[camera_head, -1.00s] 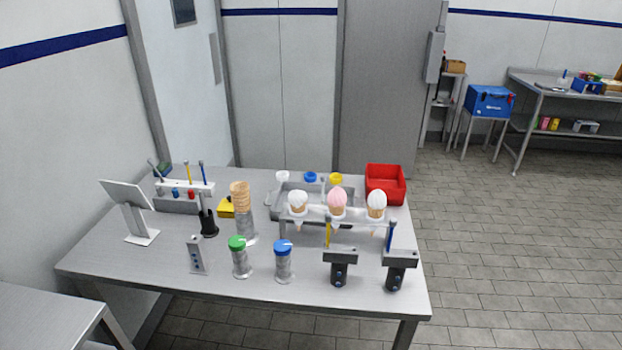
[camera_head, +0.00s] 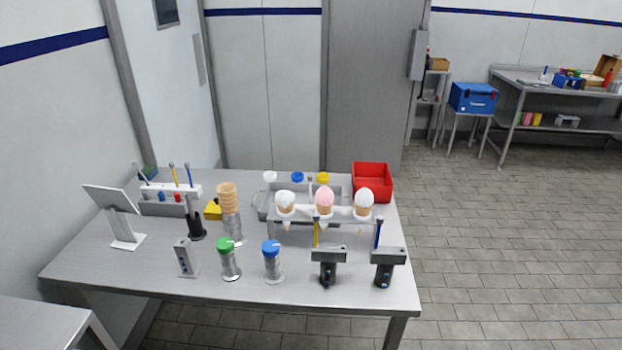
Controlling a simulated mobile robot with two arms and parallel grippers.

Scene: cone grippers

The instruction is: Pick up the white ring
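A small white round piece (camera_head: 270,176), which looks like the white ring, is at the back of the metal table (camera_head: 130,270). It is left of a blue round piece (camera_head: 297,177) and a yellow round piece (camera_head: 322,178), by the back edge of a grey tray (camera_head: 263,208). It is too small to tell whether it has a hole. Neither of my grippers is in view.
Ice cream cones in a rack (camera_head: 350,220) stand in front of the tray, with a red bin (camera_head: 373,182) to the right. A cone stack (camera_head: 228,197), a green-lidded jar (camera_head: 229,262), a blue-lidded jar (camera_head: 272,265) and two dark handled tools (camera_head: 328,268) stand nearer.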

